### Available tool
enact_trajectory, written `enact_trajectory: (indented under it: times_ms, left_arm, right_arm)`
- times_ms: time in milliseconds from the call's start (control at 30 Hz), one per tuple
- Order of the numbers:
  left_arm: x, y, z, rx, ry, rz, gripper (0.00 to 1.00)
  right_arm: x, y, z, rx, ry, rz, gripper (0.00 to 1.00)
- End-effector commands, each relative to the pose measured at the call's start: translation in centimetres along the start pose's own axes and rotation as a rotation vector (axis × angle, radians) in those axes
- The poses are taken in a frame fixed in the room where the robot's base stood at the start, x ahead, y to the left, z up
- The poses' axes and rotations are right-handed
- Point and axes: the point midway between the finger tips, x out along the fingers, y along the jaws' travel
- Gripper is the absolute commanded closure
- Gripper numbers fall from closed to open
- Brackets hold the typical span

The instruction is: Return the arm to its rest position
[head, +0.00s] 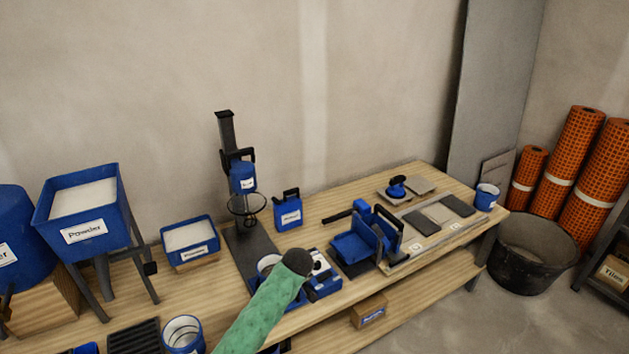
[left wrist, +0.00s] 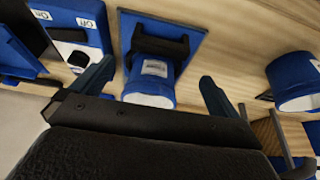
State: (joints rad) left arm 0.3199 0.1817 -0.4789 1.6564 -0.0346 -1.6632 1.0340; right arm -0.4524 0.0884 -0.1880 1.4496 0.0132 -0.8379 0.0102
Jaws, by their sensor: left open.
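My left gripper (left wrist: 157,72) is open in the left wrist view, its two dark fingers spread apart. A blue container (left wrist: 152,93) with a white label shows beyond and between the fingers; I cannot tell whether they touch it. Nothing is clearly held. In the head view a green arm part of mine rises from the bottom edge and ends in a dark rounded joint over the bench. The gripper itself cannot be made out there. My right gripper is not in view.
The wooden bench (head: 345,195) carries a mixer stand (head: 228,130), a blue canister (head: 288,212), a powder tray (head: 190,240) and a tile board (head: 455,232). A switch box (left wrist: 75,20) and another blue container (left wrist: 292,82) flank the fingers. A black tub (head: 535,255) stands on the floor.

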Motion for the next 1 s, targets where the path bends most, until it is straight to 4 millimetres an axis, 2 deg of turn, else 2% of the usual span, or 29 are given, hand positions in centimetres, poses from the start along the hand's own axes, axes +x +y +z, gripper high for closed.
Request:
enact_trajectory:
  times_ms: [167,367,667,1000]
  left_arm:
    - [0.0,-1.2,2.3,0.04,-0.02,0.019,0.0]
    - [-0.6,-4.6,7.4,0.148,-0.059,0.07,0.0]
    - [-2.8,-11.0,14.5,0.312,-0.095,0.143,0.0]
    - [-7.0,-19.0,20.8,0.484,-0.1,0.203,0.0]
  right_arm:
    - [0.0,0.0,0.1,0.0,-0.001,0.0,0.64]
    - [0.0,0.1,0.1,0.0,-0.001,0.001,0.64]
    - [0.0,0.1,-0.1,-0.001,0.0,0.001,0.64]
    - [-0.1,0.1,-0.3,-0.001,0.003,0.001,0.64]
